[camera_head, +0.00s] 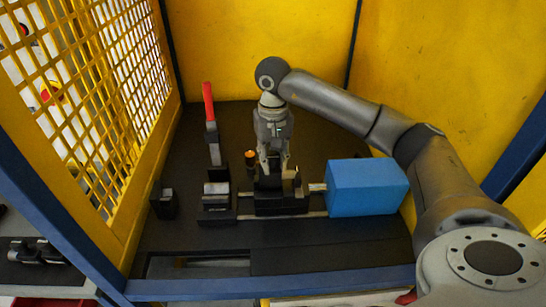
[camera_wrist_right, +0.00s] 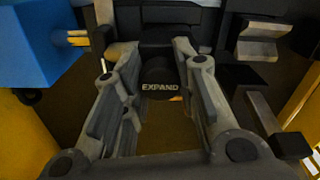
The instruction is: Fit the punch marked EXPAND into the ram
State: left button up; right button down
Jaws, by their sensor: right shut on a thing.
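In the right wrist view, the dark round punch marked EXPAND (camera_wrist_right: 160,85) sits between the fingers of my right gripper (camera_wrist_right: 150,50), which is shut on it. In the head view my right gripper (camera_head: 272,165) points down over the black block (camera_head: 282,207) in the middle of the press; the punch cannot be made out there. The blue press body (camera_head: 367,187) stands just right of the gripper, with a short pale rod (camera_head: 317,187), seemingly the ram, coming out of its left side. Whether the punch touches the ram is hidden. My left gripper is not in view.
A lever with a red handle (camera_head: 208,105) stands left of the gripper. A dark cylinder with an orange top (camera_head: 250,158) stands close beside it. A small dark block (camera_head: 164,203) is farther left. Yellow mesh (camera_head: 110,100) and yellow panels enclose the dark table.

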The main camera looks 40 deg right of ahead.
aim_at(273, 169)
jog(key=shift+f, duration=0.1)
dwell(0.6)
jog(key=shift+b, duration=0.55)
dwell(1.1)
jog(key=shift+f+b, duration=2.1)
jog(key=shift+f, duration=0.5)
jog(key=c, duration=1.1)
grip_release()
jog(key=shift+s, duration=0.1)
notch_tip(273, 169, up, 12)
jog(key=shift+f, duration=0.1)
